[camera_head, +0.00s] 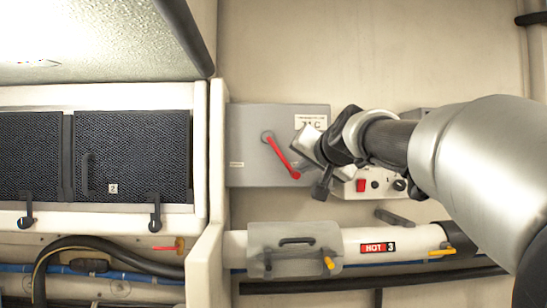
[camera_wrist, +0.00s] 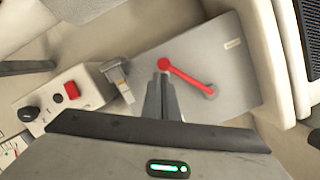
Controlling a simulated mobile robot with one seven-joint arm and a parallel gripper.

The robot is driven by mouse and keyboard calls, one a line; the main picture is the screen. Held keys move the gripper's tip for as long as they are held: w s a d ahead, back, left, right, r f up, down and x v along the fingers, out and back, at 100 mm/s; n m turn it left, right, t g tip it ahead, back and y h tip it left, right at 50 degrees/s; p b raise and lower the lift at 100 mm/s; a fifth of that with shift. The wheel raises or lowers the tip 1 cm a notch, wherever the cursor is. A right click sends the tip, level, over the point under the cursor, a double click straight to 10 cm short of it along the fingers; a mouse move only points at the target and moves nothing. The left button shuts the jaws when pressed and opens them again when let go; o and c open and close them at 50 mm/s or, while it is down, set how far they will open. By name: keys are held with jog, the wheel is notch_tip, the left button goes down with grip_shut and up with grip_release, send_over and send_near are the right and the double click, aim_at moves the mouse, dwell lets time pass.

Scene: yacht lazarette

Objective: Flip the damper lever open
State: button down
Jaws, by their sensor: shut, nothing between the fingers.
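A red lever (camera_head: 281,157) is mounted on the front of a grey box (camera_head: 247,165) on the wall. It slants from a round pivot at upper left down to a knob end at lower right. In the wrist view the red lever (camera_wrist: 187,77) runs from its pivot at right to the knob at upper left. My gripper (camera_wrist: 163,80) is shut and empty, its fingertips right by the knob end; whether they touch it I cannot tell. In the head view my gripper (camera_head: 308,150) is beside the lever on its right, partly hiding the box.
A control panel with a red switch (camera_head: 361,185) and black knobs is right of the box. Below runs a white pipe (camera_head: 415,238) marked HOT 3, with a clear cover (camera_head: 262,262) and yellow handles. Dark mesh panels (camera_head: 130,155) are at left, beyond a cream post (camera_head: 217,150).

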aim_at(296, 177)
dwell(0.4)
jog(key=shift+a+f+m+b, duration=0.25)
jog(key=shift+f+m+b, duration=0.1)
jog(key=shift+b, duration=0.2)
jog(key=shift+f, duration=0.1)
jog(key=a+f+m+b, duration=0.1)
jog(key=f+b, duration=0.1)
jog(key=b, duration=0.1)
jog(key=shift+a+m+y, duration=0.35)
jog(key=shift+y, duration=0.05)
jog(key=a+m+t+y+b, duration=0.1)
jog(key=a+m+t+b, duration=0.1)
jog(key=a+m, duration=0.7)
jog(key=shift+a+f+b, duration=0.15)
jog(key=shift+a+b, duration=0.6)
jog(key=shift+b, duration=0.15)
jog(key=shift+s+a, duration=0.1)
jog(key=shift+s, duration=0.05)
